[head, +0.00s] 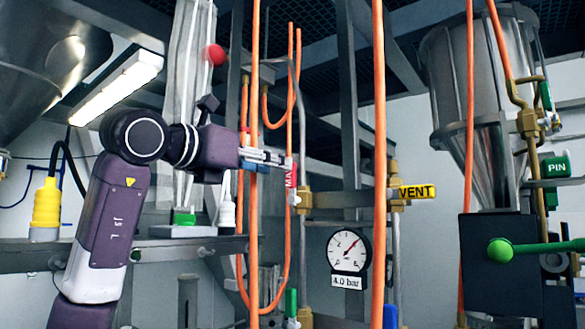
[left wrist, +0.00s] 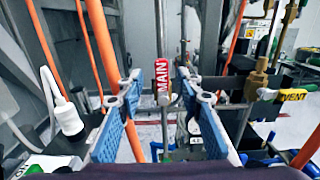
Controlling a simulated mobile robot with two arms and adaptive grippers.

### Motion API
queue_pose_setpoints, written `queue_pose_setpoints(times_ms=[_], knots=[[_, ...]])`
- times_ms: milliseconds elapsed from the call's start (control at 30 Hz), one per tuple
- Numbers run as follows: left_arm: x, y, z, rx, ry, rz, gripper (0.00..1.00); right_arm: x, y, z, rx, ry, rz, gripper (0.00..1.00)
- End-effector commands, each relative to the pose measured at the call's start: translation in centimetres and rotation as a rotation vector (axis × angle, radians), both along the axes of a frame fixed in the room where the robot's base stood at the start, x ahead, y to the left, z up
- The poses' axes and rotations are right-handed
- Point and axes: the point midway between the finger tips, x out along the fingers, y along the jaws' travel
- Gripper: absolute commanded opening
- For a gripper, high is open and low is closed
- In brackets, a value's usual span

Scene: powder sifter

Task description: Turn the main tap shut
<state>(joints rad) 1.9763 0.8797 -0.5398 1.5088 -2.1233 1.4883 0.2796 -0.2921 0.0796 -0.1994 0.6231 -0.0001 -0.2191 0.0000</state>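The main tap has a red handle marked MAIN (head: 291,176), upright in the head view beside brass fittings; my gripper hides part of it. The left wrist view shows the red handle (left wrist: 162,82) upright, with its label running along it. My left gripper (head: 284,160) reaches in from the left at the handle's height. In the left wrist view its blue-padded fingers (left wrist: 160,76) are apart, one on each side of the handle, with gaps visible. I cannot tell how deep the handle sits between them. My right gripper is not in view.
Orange hoses (head: 379,150) hang close around the tap. A yellow VENT handle (head: 417,192) lies level to the right. A gauge (head: 349,250) above a 4.0 bar label stands below. A green PIN tag (head: 556,167) and green-knobbed lever (head: 500,251) are far right.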

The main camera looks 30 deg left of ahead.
Motion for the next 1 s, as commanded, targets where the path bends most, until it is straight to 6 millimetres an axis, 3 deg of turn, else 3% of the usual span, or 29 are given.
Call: queue_pose_setpoints(times_ms=[200,333,733,1000], knots=[[3.9,-0.5,0.1,0.001,0.005,-0.003,0.33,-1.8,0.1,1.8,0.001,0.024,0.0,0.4],[5.4,-0.6,0.2,0.001,0.003,-0.003,0.33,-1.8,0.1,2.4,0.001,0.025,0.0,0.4],[6.3,-0.7,0.0,0.002,0.0,-0.004,0.33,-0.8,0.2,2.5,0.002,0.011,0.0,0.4],[6.3,-0.7,0.0,0.002,0.0,-0.004,0.04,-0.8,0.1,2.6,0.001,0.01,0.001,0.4]])
